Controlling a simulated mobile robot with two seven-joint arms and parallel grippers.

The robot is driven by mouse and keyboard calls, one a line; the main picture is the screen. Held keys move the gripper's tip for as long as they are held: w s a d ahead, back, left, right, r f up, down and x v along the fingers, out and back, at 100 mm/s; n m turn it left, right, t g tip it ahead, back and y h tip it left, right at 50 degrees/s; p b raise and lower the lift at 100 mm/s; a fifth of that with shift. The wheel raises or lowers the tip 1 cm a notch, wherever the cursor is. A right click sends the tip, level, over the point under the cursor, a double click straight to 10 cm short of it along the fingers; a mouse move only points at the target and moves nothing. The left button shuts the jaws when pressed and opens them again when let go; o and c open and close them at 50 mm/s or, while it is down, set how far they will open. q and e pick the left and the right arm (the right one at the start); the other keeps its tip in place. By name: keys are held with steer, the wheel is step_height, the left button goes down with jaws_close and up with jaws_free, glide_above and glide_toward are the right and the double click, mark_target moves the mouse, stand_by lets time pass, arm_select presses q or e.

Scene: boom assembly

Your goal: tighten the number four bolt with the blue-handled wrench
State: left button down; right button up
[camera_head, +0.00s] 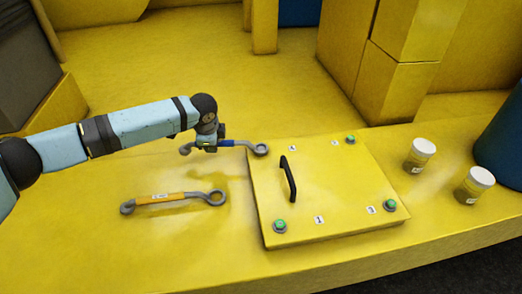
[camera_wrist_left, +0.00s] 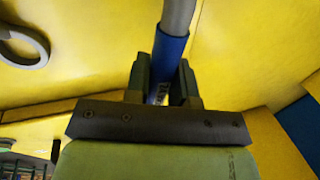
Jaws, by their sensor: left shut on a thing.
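My left gripper (camera_head: 208,143) is shut on the blue-handled wrench (camera_head: 240,143), whose blue handle (camera_wrist_left: 171,50) stands between the fingers (camera_wrist_left: 163,82) in the left wrist view. The wrench lies roughly level, with its grey ring end over the far left corner of the yellow panel (camera_head: 320,180). No green bolt top shows at that corner. I cannot tell whether the ring is around a bolt or above it. Green-topped bolts show at the other corners: far right (camera_head: 350,139), near right (camera_head: 390,205) and near left (camera_head: 280,227). The number labels are too small to read surely. My right gripper is out of view.
An orange-handled wrench (camera_head: 173,198) lies on the yellow table left of the panel. A black handle (camera_head: 288,179) stands up from the panel near the held wrench's ring. Two white-lidded jars (camera_head: 420,155) (camera_head: 474,186) and a dark blue drum (camera_head: 504,140) stand at the right.

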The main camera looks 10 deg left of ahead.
arm_select(q)
steer(key=shift+r, duration=0.1)
steer(key=shift+w+m, duration=0.3)
steer(key=shift+w, duration=0.15)
steer(key=shift+p, duration=0.3)
steer(key=shift+w+m, duration=0.45)
steer(key=shift+m, duration=0.05)
steer(key=shift+s+p, duration=0.1)
steer(key=shift+p, duration=0.2)
steer(key=shift+s+r+n+p, duration=0.1)
steer(key=shift+s+n+p, duration=0.3)
steer(key=shift+p, duration=0.25)
steer(key=shift+s, duration=0.2)
